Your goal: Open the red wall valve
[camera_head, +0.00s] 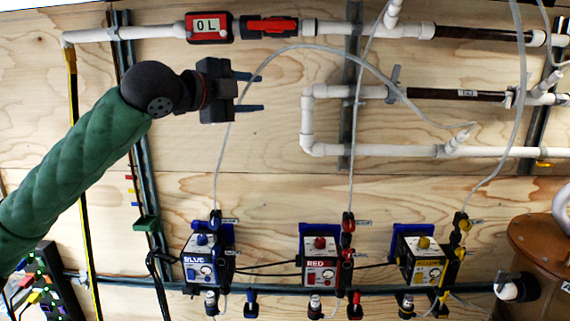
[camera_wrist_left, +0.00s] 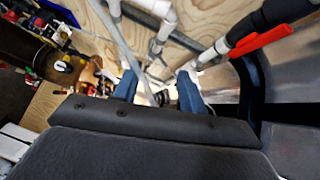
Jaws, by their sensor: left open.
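The red wall valve (camera_head: 270,27) is on the white pipe along the top of the wall, its red handle lying along a black body. In the left wrist view its red handle (camera_wrist_left: 262,40) shows at the upper right, outside the jaws. My left gripper (camera_head: 258,92) is open, its two dark fingers pointing right. It appears below the valve in the head view, and I see no contact with it. The left wrist view shows its blue fingers (camera_wrist_left: 157,86) apart with nothing clearly held between them. My right gripper is not in view.
A red "0 L" meter (camera_head: 209,27) sits left of the valve. A pale hose (camera_head: 330,53) arcs close to my left fingers. Blue (camera_head: 200,267), red (camera_head: 320,269) and yellow (camera_head: 422,268) boxes hang lower. Bare plywood (camera_head: 270,150) lies below the gripper.

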